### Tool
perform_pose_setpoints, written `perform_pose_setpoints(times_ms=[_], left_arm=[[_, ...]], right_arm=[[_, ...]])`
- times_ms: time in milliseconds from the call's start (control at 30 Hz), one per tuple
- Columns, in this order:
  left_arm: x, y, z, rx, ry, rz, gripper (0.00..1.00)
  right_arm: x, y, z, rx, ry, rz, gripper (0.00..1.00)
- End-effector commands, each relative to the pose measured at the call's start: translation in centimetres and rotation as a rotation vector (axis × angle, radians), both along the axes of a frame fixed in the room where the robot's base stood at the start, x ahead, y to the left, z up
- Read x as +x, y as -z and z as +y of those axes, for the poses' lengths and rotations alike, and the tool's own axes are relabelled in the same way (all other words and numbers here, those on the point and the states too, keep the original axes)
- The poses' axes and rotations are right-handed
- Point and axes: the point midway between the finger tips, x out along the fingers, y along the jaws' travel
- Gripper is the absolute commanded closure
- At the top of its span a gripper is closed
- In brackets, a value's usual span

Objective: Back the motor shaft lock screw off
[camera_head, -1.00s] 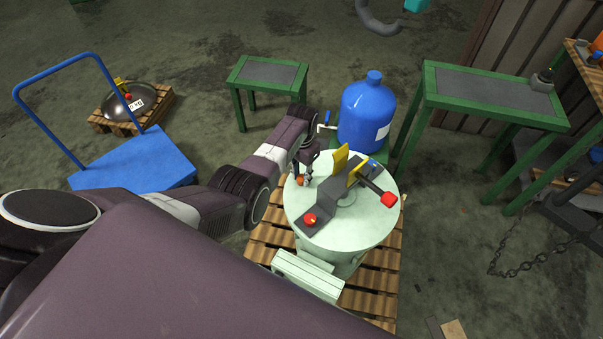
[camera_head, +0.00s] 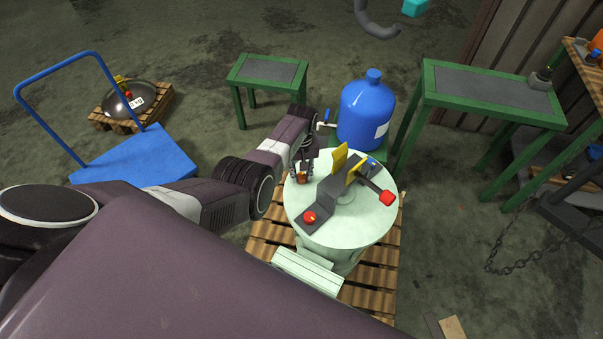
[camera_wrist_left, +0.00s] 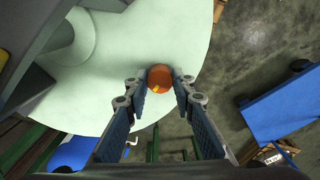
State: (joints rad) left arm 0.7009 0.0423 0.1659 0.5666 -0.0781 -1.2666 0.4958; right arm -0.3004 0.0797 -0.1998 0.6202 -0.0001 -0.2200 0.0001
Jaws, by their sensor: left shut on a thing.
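A pale green round machine (camera_head: 372,225) carries a dark grey arm (camera_head: 338,190) with yellow plates on its top. A round orange knob (camera_head: 302,179) sits near the left edge of that top; I take it for the motor shaft lock screw. My left gripper (camera_head: 303,174) points down at the knob. In the left wrist view the knob (camera_wrist_left: 160,74), with a small yellow mark, is between the two fingertips of my left gripper (camera_wrist_left: 161,86), which is shut on it. The fingers partly hide the knob in the head view. My right gripper is not in view.
A red knob (camera_head: 309,217) and a red-ended handle (camera_head: 388,198) are on the grey arm. A blue tank (camera_head: 366,112) stands close behind the machine. The machine stands on a wooden pallet (camera_head: 375,285). A blue trolley (camera_head: 137,163) is at left, green tables (camera_head: 490,88) at right.

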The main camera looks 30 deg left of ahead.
Motion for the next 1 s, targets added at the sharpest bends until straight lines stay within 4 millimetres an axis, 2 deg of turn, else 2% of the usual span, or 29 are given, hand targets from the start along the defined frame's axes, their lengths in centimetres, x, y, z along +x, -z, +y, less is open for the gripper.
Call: perform_pose_setpoints(times_ms=[300,733,767,900,1000], left_arm=[[0.11,-0.09,0.03,0.001,-0.076,-0.003,1.0],[0.12,-0.09,0.04,0.001,-0.082,-0.003,1.0],[0.12,-0.09,0.04,0.001,-0.082,-0.003,0.74],[0.09,-0.07,0.03,0.001,-0.082,-0.002,0.59],[0.07,-0.05,0.02,0.001,-0.082,-0.002,0.59]], right_arm=[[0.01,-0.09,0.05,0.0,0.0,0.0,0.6],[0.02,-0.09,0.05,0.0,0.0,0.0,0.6],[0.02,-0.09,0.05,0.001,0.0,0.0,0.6],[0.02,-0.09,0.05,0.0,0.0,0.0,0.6],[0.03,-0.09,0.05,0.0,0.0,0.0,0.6]])
